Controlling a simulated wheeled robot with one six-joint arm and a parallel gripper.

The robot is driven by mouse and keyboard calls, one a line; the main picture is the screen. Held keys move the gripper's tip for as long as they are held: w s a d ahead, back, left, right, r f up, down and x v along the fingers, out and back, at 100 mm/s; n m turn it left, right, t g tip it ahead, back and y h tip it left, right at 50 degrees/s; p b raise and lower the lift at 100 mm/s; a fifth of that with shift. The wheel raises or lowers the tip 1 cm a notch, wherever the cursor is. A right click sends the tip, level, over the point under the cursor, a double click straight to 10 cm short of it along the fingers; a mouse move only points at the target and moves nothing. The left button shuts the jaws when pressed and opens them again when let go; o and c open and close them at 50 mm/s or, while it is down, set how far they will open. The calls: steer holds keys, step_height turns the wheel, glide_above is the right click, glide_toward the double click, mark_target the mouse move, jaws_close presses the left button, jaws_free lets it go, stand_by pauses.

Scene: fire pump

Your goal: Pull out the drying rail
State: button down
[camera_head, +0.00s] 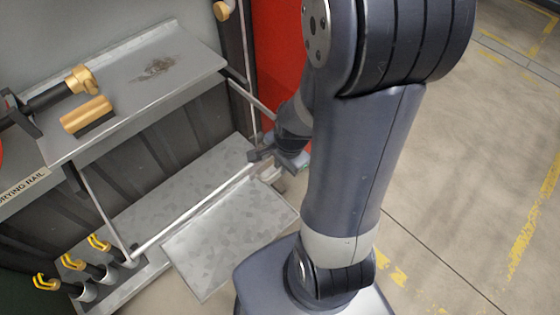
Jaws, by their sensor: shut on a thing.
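The drying rail (195,208) is a thin pale bar running slantwise from the lower left to my gripper, below the grey metal shelf. A thin side arm (103,212) runs down from the shelf to its left end. A label reading "DRYING RAIL" (24,186) is on the shelf's left front edge. My gripper (264,160) is at the right end of the bar, shut on it. My arm hides part of the gripper, and the exact contact is too small to see clearly.
The grey shelf (190,65) holds a brass nozzle (80,78) and a brush-like block (87,115). Yellow-handled items (72,262) stand at lower left. A metal plate (225,240) lies beneath the rail. A red panel (280,45) is behind my arm. The right floor is clear.

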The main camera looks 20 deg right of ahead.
steer(key=c, duration=1.5)
jaws_free()
steer(key=r+p, duration=0.1)
steer(key=r, duration=0.2)
steer(key=s+r, duration=0.1)
steer(key=r, duration=0.3)
steer(key=r+p, duration=0.1)
steer(key=r, duration=0.2)
steer(key=shift+s+d+r+p, duration=0.3)
steer(key=shift+s+d, duration=0.05)
steer(key=shift+s, duration=0.05)
steer(key=shift+f, duration=0.1)
steer(key=f+b, duration=0.1)
steer(key=f, duration=0.2)
steer(key=w+f, duration=0.1)
steer(key=f, duration=0.3)
steer(key=w+f+b, duration=0.1)
steer(key=f, duration=0.2)
steer(key=shift+a+f+b, duration=0.25)
steer(key=shift+a+b, duration=0.05)
steer(key=shift+a, duration=0.05)
steer(key=shift+w, duration=0.1)
steer(key=shift+r, duration=0.1)
